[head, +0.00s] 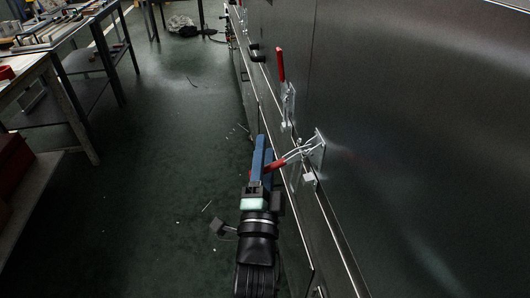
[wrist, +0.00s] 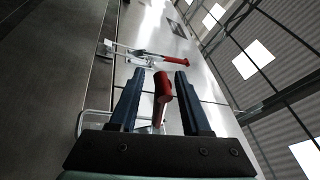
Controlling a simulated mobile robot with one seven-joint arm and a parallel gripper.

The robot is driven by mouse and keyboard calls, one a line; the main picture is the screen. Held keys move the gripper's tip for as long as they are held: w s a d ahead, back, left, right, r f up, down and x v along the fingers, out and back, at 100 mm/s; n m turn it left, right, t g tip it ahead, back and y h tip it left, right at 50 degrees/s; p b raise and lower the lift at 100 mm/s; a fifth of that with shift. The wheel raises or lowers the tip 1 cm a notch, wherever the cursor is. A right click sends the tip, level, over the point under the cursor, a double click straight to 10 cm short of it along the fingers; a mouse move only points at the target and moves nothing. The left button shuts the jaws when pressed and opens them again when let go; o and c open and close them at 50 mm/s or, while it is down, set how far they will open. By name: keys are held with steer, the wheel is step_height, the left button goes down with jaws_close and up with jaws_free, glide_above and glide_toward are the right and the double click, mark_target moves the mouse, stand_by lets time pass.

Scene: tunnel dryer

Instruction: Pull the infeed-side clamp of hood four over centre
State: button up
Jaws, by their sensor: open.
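Two toggle clamps with red handles sit on the steel hood side in the head view. The nearer clamp (head: 310,148) has its red handle (head: 279,165) sticking out from the panel toward my gripper (head: 263,145). The farther clamp (head: 288,103) has its red handle (head: 281,65) pointing up. In the wrist view, a red handle (wrist: 163,88) lies between the two blue fingers of my open gripper (wrist: 158,74), with gaps on both sides. The other clamp's red handle (wrist: 174,60) shows beyond the fingertips. No label shows which clamp is infeed-side.
The dark steel panel (head: 420,110) fills the right side, with a bright rail (head: 335,228) along its lower edge. Green floor (head: 150,190) is open to the left. Workbenches (head: 45,75) with tools stand at the far left.

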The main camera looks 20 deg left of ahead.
steer(key=shift+c, duration=0.3)
jaws_close()
stand_by(1.1)
